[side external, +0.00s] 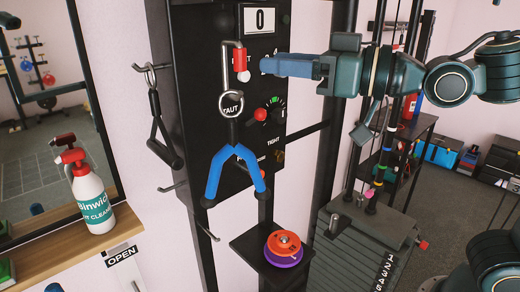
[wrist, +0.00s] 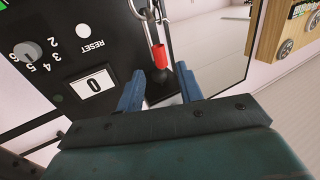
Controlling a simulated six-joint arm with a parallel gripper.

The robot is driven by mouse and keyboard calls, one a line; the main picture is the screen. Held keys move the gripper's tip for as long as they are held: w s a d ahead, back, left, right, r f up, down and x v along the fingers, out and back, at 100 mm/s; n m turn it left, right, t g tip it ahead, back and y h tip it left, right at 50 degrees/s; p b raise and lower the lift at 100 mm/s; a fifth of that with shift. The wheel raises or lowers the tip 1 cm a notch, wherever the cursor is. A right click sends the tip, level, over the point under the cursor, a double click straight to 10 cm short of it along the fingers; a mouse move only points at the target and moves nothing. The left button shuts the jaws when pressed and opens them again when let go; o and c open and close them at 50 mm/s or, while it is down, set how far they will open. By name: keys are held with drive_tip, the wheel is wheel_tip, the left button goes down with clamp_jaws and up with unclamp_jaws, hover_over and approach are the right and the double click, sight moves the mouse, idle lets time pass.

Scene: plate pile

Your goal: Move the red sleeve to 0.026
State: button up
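The red sleeve (side external: 240,60) sits on the silver carabiner (side external: 226,70) that hangs in front of the black panel. In the wrist view the red sleeve (wrist: 158,57) shows just past and between my fingertips, with a dark round piece at its near end. My gripper (side external: 263,65) has blue fingers pointing at the sleeve from the right, with a small gap in the side view. In the wrist view my gripper (wrist: 159,72) has its fingers apart and nothing between them that I can see held. I cannot read any scale for the sleeve's position.
The black panel (wrist: 60,55) carries a counter reading 0 (side external: 260,18) and a dial with a red knob (side external: 261,114). A spray bottle (side external: 92,200) stands on the left shelf. An orange-purple disc pile (side external: 285,247) sits below.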

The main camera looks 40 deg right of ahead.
sight(242, 71)
drive_tip(key=shift+x, duration=3.75)
clamp_jaws()
drive_tip(key=shift+f, duration=1.2)
drive_tip(key=shift+o, duration=0.6)
unclamp_jaws()
drive_tip(key=shift+s, duration=0.15)
